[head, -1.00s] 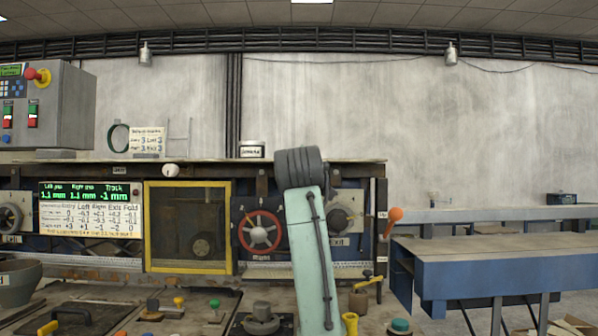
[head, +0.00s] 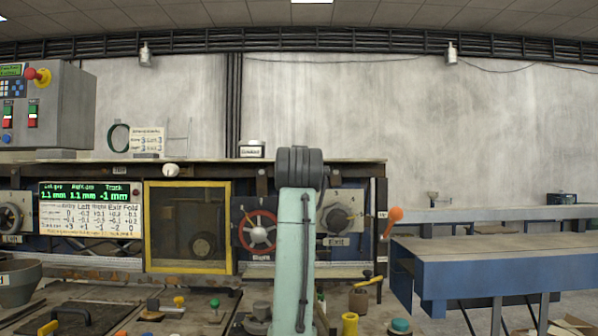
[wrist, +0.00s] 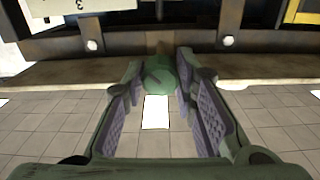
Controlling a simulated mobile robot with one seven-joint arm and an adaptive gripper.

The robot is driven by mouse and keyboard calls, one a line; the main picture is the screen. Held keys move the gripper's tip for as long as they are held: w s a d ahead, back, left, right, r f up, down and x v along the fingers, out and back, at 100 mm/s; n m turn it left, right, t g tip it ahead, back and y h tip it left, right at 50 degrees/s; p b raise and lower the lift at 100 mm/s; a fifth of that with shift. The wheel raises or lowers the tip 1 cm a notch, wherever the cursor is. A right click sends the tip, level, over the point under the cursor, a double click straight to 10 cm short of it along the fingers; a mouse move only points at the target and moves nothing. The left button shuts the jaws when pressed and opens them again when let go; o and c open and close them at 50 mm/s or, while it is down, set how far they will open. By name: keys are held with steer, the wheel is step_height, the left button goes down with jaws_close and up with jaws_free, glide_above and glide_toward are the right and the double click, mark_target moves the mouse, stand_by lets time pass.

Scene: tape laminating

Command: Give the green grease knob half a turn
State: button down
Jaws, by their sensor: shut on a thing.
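The green grease knob (wrist: 160,75) shows in the wrist view, at the far end of my jaws, in front of a brown ledge. My gripper (wrist: 160,72) has one padded finger on each side of it and is shut on the knob. The pads look splayed nearer the camera, with a gap between them. The mark or angle of the knob cannot be read clearly. In the head view, the gripper is hidden, and my pale green arm stands upright at the middle.
In the wrist view, a brown rail (wrist: 60,76) runs across behind the knob, with tiled floor below. In the head view, a red handwheel (head: 257,231) and a dark knob (head: 336,218) flank my arm. A blue bench (head: 500,265) stands at right.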

steer(key=m, duration=0.4)
steer(key=shift+m, duration=2.1)
steer(key=c, duration=1.3)
jaws_free()
steer(key=s, duration=1.2)
